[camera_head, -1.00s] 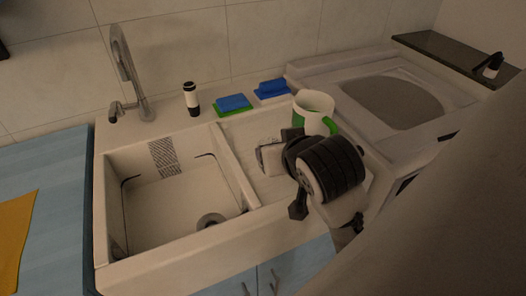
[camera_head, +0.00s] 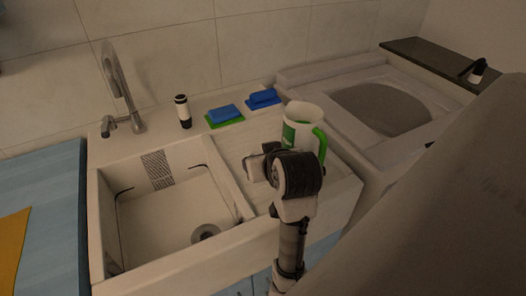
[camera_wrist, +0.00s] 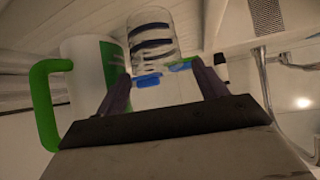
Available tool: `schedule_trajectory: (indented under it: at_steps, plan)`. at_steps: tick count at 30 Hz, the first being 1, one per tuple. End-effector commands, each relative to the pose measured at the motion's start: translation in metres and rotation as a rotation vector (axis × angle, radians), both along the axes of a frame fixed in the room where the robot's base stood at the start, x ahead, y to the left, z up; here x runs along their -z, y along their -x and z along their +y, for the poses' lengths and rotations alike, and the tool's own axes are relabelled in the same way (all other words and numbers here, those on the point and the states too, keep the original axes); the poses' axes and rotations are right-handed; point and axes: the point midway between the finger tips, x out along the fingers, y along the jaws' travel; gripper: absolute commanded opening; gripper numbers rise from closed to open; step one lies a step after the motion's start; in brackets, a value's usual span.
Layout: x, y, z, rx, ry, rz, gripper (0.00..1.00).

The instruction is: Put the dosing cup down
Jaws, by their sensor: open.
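A clear cup with dark bands, which looks like the dosing cup (camera_wrist: 152,38), shows in the wrist view just beyond and between my gripper's fingers. It appears to be at the pale ribbed surface; exact contact is unclear. My gripper (camera_wrist: 162,70) is open, with a finger on each side and a gap between them. In the head view my gripper (camera_head: 256,166) is low over the ribbed drainboard (camera_head: 236,143) right of the basin, and the clear cup cannot be made out there.
The sink basin (camera_head: 172,215) is open at left.

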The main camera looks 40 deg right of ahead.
Motion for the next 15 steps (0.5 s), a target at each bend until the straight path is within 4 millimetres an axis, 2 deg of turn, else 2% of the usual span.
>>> schedule_trajectory:
  at_steps: [7,15]
  plan:
    - [0.010,-0.011,-0.006,0.002,-0.002,0.001,0.71]
    - [0.037,-0.035,-0.020,0.001,-0.001,0.001,0.71]
